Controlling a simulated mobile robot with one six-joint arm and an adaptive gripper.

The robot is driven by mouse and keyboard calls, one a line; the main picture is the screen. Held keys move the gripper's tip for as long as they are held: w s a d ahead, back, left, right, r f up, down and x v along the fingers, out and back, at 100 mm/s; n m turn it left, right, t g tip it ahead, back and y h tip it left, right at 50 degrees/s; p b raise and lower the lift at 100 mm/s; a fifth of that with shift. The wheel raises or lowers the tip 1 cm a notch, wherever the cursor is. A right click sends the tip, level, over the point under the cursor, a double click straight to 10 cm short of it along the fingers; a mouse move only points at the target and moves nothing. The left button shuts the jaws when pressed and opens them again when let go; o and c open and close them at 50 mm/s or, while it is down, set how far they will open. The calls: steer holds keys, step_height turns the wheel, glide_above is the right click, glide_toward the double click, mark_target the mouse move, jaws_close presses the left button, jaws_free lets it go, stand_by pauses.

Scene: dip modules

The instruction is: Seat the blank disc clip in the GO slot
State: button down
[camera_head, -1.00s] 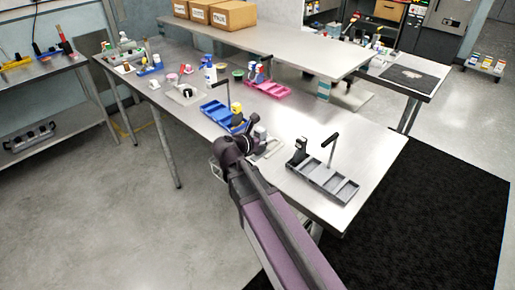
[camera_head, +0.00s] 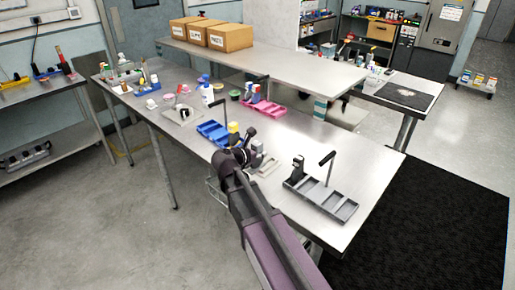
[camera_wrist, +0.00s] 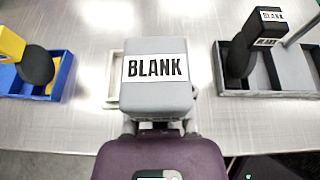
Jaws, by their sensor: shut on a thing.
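A grey block labelled BLANK (camera_wrist: 157,85), which I take to be the blank disc clip, is held in my gripper (camera_wrist: 160,128), shut on its lower end. In the head view the grey block (camera_head: 257,148) shows at the end of my arm, over the table by a cream holder (camera_head: 270,166). The holder's edge (camera_wrist: 113,75) shows behind the block in the wrist view; the block hides most of it, so I cannot tell whether they touch. A grey tray (camera_head: 340,208) stands to the right, with a black clip labelled BLANK (camera_wrist: 241,56) upright in its left end. No GO marking is readable.
A blue tray (camera_wrist: 55,88) with a yellow-topped black clip (camera_wrist: 36,65) stands to the left. A pink tray (camera_head: 270,113) is farther back. A thin post with a crossbar (camera_head: 328,170) rises from the grey tray.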

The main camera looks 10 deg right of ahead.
steer(key=w+d, duration=0.1)
steer(key=w, duration=0.8)
steer(key=shift+d+f+b, duration=0.25)
steer(key=shift+f+b, duration=0.1)
steer(key=shift+f, duration=0.05)
steer(key=shift+w, duration=0.1)
steer(key=shift+w+d+f+b, duration=0.1)
steer(key=shift+w+f+b, duration=0.45)
steer(key=shift+f+b, duration=1.3)
steer(key=shift+f, duration=0.15)
steer(key=c, duration=0.5)
jaws_free()
